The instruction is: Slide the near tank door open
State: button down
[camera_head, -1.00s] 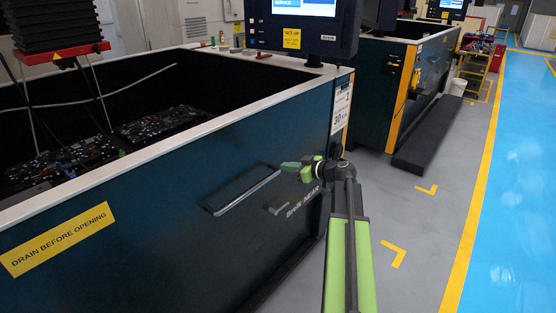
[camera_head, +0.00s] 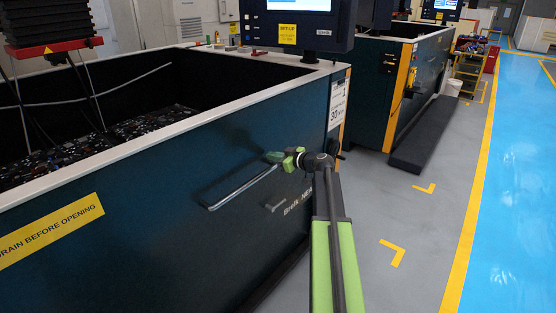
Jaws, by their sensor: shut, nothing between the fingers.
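The near tank door (camera_head: 120,220) is the large dark blue-green front panel filling the left and middle of the view. A long dark bar handle (camera_head: 238,189) runs along it, with a small latch-like bar (camera_head: 275,205) to its lower right. My gripper (camera_head: 272,156) is shut, at the handle's upper right end. It appears to touch or overlap that end; the exact contact is too small to tell. My arm reaches up to it from the bottom of the view.
A yellow "before opening" label (camera_head: 50,230) is on the door at the left. A monitor (camera_head: 300,22) stands over the tank's right corner. A second tank (camera_head: 355,95) and a dark step (camera_head: 425,135) stand behind. The grey floor (camera_head: 410,215) at the right is clear.

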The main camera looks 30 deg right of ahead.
aim_at(268, 230)
jog(key=shift+d+f, duration=0.1)
jog(key=shift+f, duration=0.55)
notch_tip(268, 230, down, 43)
jog(key=b, duration=4.3)
jog(key=shift+r, duration=0.25)
jog(key=shift+r+p, duration=0.35)
jog(key=shift+p, duration=0.05)
jog(key=r+p, duration=0.1)
jog(key=s+r+p, duration=0.1)
jog(key=r+p, duration=0.2)
jog(key=shift+s+a, duration=0.2)
jog(key=shift+a, duration=0.1)
jog(key=p+v, duration=0.1)
jog(key=v, duration=0.7)
jog(key=shift+s+d+f, duration=0.15)
jog(key=shift+s+d, duration=0.1)
jog(key=shift+s, duration=0.1)
